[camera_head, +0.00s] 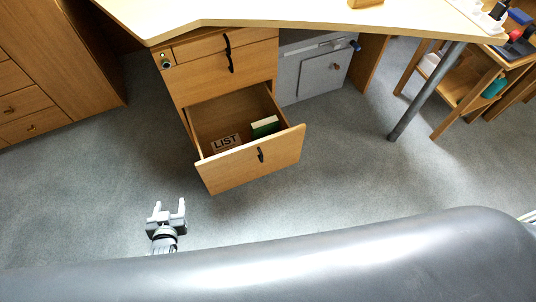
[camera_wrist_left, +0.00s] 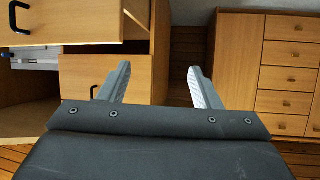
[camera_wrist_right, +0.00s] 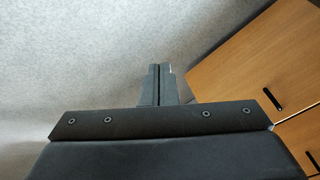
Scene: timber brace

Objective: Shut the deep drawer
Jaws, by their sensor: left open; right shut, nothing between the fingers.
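The deep drawer (camera_head: 280,150) is the lowest drawer of the desk pedestal. In the head view it stands pulled well out, with a black handle (camera_head: 261,155) on its front. Inside lie a card reading LIST (camera_head: 226,142) and a green and white book-like item (camera_head: 265,126). My left gripper (camera_head: 168,208) is open and empty, over the floor in front and to the left of the drawer front, apart from it. Its spread fingers (camera_wrist_left: 155,85) show in the left wrist view before wooden drawer fronts. My right gripper (camera_wrist_right: 160,70) is shut and empty in the right wrist view.
Shut drawers (camera_head: 215,75) sit above it under the desk top (camera_head: 300,14). A grey safe-like box (camera_head: 322,75) stands to the right, a wooden cabinet (camera_head: 60,60) to the left. A desk leg (camera_head: 425,92) is further right. The floor (camera_head: 345,165) before the drawer is clear.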

